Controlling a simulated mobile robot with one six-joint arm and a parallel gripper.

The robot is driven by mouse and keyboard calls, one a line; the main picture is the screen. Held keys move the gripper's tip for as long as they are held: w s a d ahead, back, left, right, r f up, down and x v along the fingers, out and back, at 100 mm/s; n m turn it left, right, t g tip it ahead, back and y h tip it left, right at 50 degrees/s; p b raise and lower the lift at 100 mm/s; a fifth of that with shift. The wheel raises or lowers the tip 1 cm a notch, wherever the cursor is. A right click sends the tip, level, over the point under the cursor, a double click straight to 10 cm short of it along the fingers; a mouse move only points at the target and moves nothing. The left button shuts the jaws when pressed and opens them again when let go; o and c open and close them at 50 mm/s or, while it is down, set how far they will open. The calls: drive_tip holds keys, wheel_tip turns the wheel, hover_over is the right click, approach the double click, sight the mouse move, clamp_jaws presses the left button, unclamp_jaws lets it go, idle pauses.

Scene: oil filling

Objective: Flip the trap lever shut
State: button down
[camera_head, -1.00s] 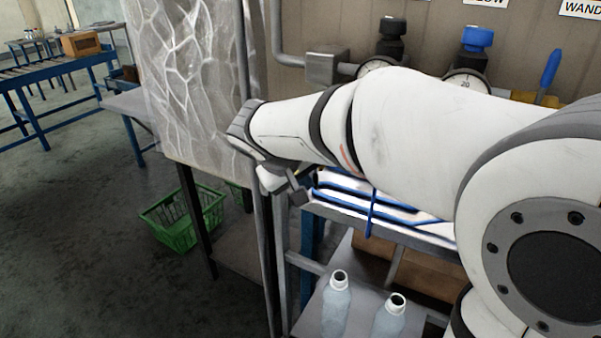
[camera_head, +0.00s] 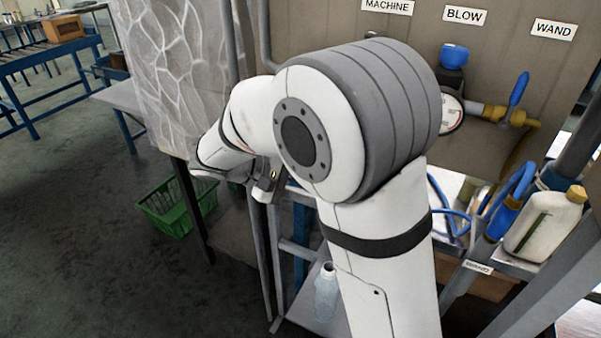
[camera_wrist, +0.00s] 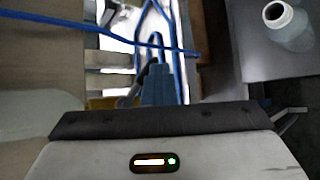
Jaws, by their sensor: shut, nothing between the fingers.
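My gripper (camera_head: 268,188) is at the left end of my arm in the head view, low in front of the plastic curtain and above the floor. It is shut and empty. In the wrist view its pale housing fills the bottom, and a grey-blue piece with a dark curved part stands just beyond it. I cannot tell what that piece is. I cannot make out a trap lever for certain in either view. A blue valve lever (camera_head: 519,89) stands tilted upward under the WAND sign, far to the right of my gripper. My arm hides part of the rack.
A clear bottle (camera_head: 326,295) stands on the lower shelf, and a bottle mouth also shows in the wrist view (camera_wrist: 278,14). A white jug (camera_head: 545,226) and a blue hose (camera_head: 511,190) are at right. A green basket (camera_head: 176,208) sits on the floor at left.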

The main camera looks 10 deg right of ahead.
drive_tip(key=shift+s+d+r+n+h+p, duration=0.2)
drive_tip(key=shift+d+r+n+h+p, duration=0.15)
drive_tip(key=shift+r+h+p, duration=0.3)
drive_tip(key=shift+s+d+r, duration=0.1)
idle(1.7)
drive_tip(key=shift+w+a+r+p, duration=0.25)
drive_tip(key=shift+w+a+p, duration=0.2)
drive_tip(key=shift+a+p, duration=0.15)
